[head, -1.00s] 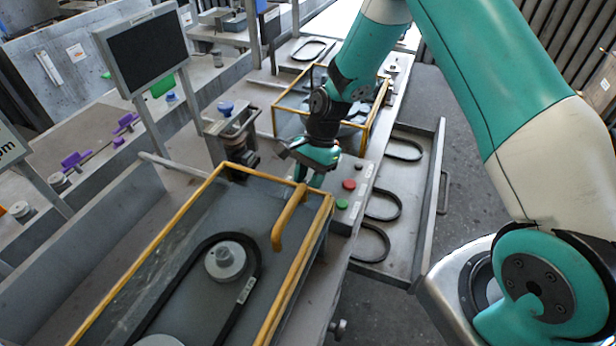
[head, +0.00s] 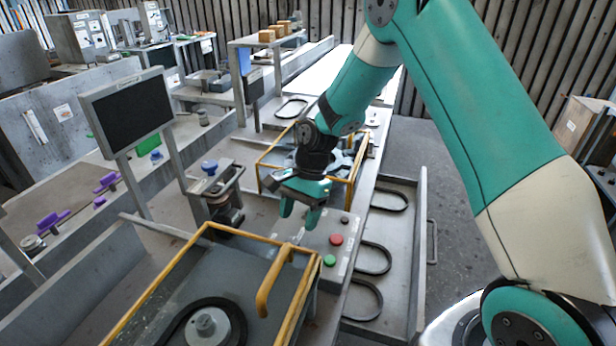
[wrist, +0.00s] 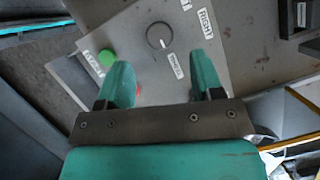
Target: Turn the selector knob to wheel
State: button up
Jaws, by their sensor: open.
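The selector knob (wrist: 159,36) is a dark round dial with a white pointer line, on a grey panel (wrist: 140,22). In the wrist view its pointer aims down and slightly right, toward a white label (wrist: 175,66) whose small print is hard to read. Other white labels (wrist: 205,22) sit to its right. My gripper (wrist: 160,64) is open and empty, its fingers apart below the knob in the picture and not touching it.
A yellow-framed guard (head: 262,295) stands in front, another behind. A tray (head: 422,250) with black belts lies right. A monitor (head: 126,112) stands left.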

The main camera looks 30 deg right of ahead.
jog(key=b+v, duration=0.1)
jog(key=v, duration=1.1)
jog(key=shift+d, duration=0.15)
jog(key=shift+r, duration=0.1)
jog(key=s+a+r+n+t, duration=0.1)
jog(key=s+a+r+n, duration=0.35)
jog(key=s, duration=0.25)
jog(key=s+a+r+n, duration=0.3)
jog(key=s+a+n, duration=0.1)
jog(key=s+n, duration=0.25)
jog(key=s+a+n+t, duration=0.1)
jog(key=s+a+n, duration=0.1)
jog(key=s+n, duration=0.6)
jog(key=s, duration=0.5)
jog(key=shift+s+a+r, duration=0.15)
jog(key=shift+a+r, duration=0.05)
jog(key=shift+a, duration=0.15)
